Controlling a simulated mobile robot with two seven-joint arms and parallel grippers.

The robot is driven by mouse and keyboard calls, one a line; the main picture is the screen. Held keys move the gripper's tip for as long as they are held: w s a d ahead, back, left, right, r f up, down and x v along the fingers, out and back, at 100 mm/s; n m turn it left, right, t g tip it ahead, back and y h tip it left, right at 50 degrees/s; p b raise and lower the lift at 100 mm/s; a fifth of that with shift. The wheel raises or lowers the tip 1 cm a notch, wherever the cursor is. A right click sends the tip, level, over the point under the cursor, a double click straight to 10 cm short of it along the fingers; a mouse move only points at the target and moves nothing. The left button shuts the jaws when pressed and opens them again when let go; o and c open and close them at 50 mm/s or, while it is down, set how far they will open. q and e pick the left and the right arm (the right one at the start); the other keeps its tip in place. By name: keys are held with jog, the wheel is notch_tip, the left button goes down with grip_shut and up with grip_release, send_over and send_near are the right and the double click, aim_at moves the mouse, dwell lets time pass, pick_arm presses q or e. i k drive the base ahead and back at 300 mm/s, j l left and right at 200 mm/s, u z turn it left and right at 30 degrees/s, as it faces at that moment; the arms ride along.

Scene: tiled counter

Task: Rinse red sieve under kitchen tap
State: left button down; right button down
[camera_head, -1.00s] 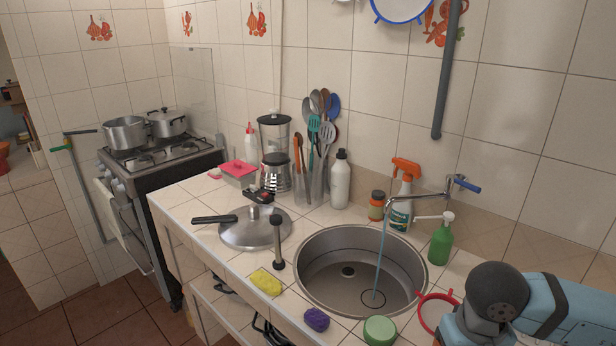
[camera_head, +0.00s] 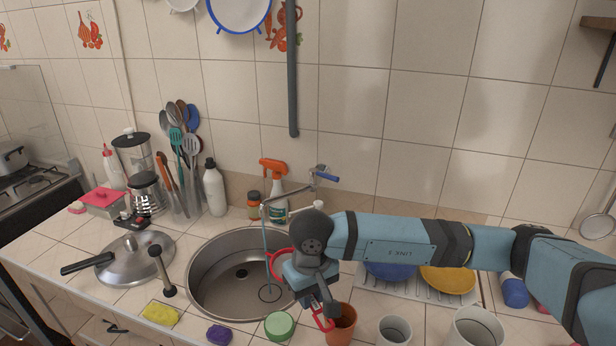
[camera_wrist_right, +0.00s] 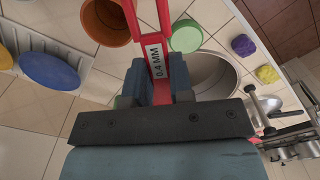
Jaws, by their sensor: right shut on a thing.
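The red sieve (camera_head: 281,263) is held over the right side of the round steel sink (camera_head: 212,296). My right gripper (camera_head: 320,303) is shut on its red handle, which carries a "0.4 MM" label in the right wrist view (camera_wrist_right: 154,57). The gripper and wrist hide part of the sieve. The kitchen tap (camera_head: 287,196) is running, and its thin water stream (camera_head: 265,240) falls into the sink at the sieve's left edge. I cannot tell whether the water touches the sieve. My left gripper is not in view.
A green round container (camera_head: 279,326), brown pot (camera_head: 341,325) and purple sponge (camera_head: 219,335) stand near the front edge. A spray bottle (camera_head: 279,207) stands behind the tap. A rack with a yellow plate (camera_head: 448,279) lies right, under my arm. A lid (camera_head: 133,262) lies left of the sink.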

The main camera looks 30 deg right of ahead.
aim_at(313, 172)
jog(key=l+z, duration=0.15)
jog(key=z, duration=0.25)
jog(key=l+z, duration=0.15)
jog(key=z, duration=0.25)
jog(key=i+l+z, duration=0.1)
jog(key=z, duration=0.3)
